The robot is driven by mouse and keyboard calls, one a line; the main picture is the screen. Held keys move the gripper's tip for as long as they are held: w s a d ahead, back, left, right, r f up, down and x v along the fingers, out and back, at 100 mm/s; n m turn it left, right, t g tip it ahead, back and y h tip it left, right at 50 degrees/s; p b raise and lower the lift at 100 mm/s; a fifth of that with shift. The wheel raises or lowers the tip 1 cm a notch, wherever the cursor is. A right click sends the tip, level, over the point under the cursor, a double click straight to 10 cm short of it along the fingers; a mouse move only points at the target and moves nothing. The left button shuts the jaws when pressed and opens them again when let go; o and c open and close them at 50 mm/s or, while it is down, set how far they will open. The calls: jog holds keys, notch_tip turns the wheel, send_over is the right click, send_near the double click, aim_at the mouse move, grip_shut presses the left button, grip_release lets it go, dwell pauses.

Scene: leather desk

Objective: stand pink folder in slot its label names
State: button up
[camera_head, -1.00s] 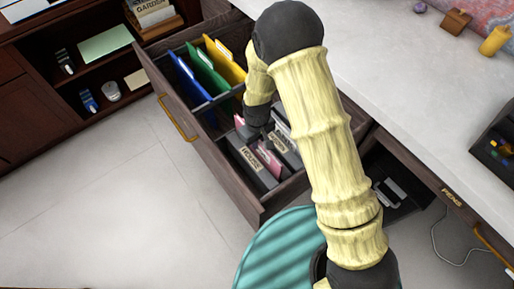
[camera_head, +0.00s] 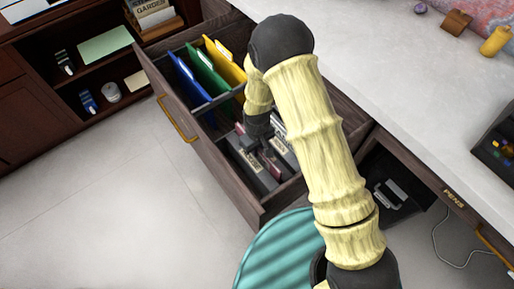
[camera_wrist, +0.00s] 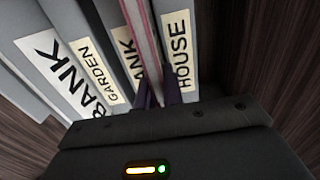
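The pink folder (camera_wrist: 143,40) is seen edge-on in the wrist view, between the two dark fingers of my gripper (camera_wrist: 160,95), which look shut on it. It is among grey dividers in the open drawer's front part, beside the divider labelled HOUSE (camera_wrist: 180,55). On its other side is a partly covered label ending in "ANK" (camera_wrist: 129,55). Further left are a GARDEN label (camera_wrist: 101,72) and a large BANK label (camera_wrist: 62,75). In the head view my gripper (camera_head: 262,142) is low over these dividers and hides much of the folder (camera_head: 270,164). Its lower edge is hidden.
Blue (camera_head: 188,75), green (camera_head: 208,70) and yellow (camera_head: 226,62) folders stand in the drawer's back part. The drawer's wooden front (camera_head: 205,150) and the white desk top (camera_head: 400,75) border the space. A teal round thing (camera_head: 275,250) stands in front.

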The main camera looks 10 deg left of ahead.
jog(key=o, duration=0.4)
jog(key=shift+o, duration=0.2)
notch_tip(320, 180, up, 12)
jog(key=shift+r+p, duration=0.2)
jog(key=shift+p, duration=0.95)
